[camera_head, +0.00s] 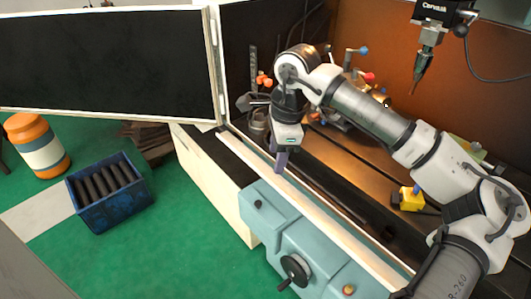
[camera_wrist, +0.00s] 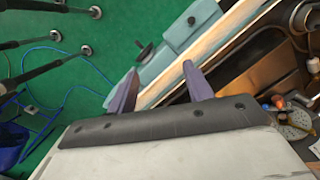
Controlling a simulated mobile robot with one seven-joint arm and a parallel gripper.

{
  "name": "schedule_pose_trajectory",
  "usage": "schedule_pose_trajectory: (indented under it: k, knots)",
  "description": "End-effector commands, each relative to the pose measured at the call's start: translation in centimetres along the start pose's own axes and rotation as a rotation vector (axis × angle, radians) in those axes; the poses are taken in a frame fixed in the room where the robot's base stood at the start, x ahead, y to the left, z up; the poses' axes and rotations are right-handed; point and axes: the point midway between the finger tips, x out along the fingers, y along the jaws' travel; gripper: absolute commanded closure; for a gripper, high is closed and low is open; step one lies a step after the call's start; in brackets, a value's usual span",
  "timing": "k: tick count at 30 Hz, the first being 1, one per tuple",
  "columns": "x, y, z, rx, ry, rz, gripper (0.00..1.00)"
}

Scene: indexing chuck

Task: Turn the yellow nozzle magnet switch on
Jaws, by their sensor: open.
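My gripper (camera_head: 279,165) hangs over the machine's front edge, pointing down, well left of the yellow block. In the wrist view my gripper (camera_wrist: 160,68) is open, with two purple fingers apart and nothing between them. I cannot pick out the yellow block in the wrist view.
Red, blue and orange-tipped parts (camera_head: 370,77) stand behind my arm. A spindle (camera_head: 428,50) hangs at upper right. The teal front housing (camera_head: 300,245) has a handwheel (camera_head: 293,270). A blue crate (camera_head: 110,195) and orange jar (camera_head: 38,145) stand on the green floor.

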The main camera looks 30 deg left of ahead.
Motion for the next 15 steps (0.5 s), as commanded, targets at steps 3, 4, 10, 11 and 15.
schedule_pose_trajectory:
  k: [3,4,10,11,15]
  knots:
    - [0.14,0.05,0.91,-0.009,-0.027,-0.001,0.49]
    - [0.15,0.06,1.05,-0.010,-0.031,-0.001,0.49]
    - [0.18,0.08,1.37,-0.012,-0.040,-0.001,0.49]
    - [0.17,0.08,1.36,-0.012,-0.040,-0.001,0.49]
    - [0.17,0.08,1.34,-0.012,-0.040,-0.001,0.50]
